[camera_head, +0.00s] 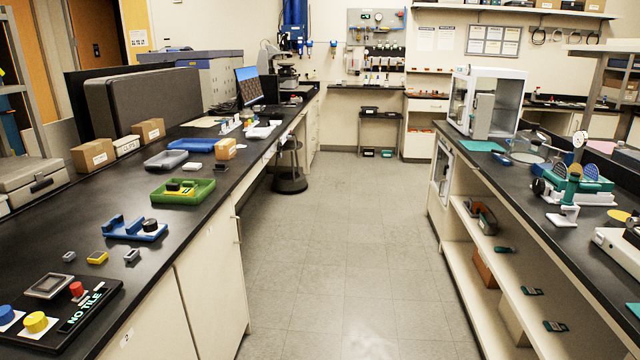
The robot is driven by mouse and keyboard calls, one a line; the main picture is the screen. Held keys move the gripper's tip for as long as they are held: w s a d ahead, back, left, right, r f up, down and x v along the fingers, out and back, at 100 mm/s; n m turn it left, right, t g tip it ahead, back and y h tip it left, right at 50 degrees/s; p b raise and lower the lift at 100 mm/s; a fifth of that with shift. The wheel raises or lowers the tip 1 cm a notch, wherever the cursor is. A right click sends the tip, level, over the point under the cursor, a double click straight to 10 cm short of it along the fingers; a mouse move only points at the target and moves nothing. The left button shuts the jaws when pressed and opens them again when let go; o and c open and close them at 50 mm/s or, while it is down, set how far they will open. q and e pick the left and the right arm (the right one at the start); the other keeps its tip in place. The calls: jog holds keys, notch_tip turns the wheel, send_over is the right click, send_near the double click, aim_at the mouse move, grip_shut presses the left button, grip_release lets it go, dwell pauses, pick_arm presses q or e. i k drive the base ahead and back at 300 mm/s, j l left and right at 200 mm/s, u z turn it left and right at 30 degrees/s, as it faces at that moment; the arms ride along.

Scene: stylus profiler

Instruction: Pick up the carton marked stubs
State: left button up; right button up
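Several small cartons stand on the left black bench. A brown carton (93,155) with a white label is nearest, at the bench's back edge. A pale carton (127,145) with dark lettering stands beside it, and another brown carton (150,131) stands just beyond. A smaller orange-brown carton (225,149) sits farther along, near the front edge. The lettering is too small to read surely, so I cannot tell which is marked stubs. Neither of my grippers is in view.
The left bench (95,210) also holds a green tray (203,195), a blue holder (137,230), a grey tray (165,160) and a "NO TILE" panel (83,310). A grey partition (150,100) stands behind the cartons. The floor aisle (320,240) is clear, with a stool (290,180) beside the bench.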

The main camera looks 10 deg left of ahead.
aim_at(225, 149)
jog(key=i, duration=2.15)
jog(key=j+u, duration=0.05)
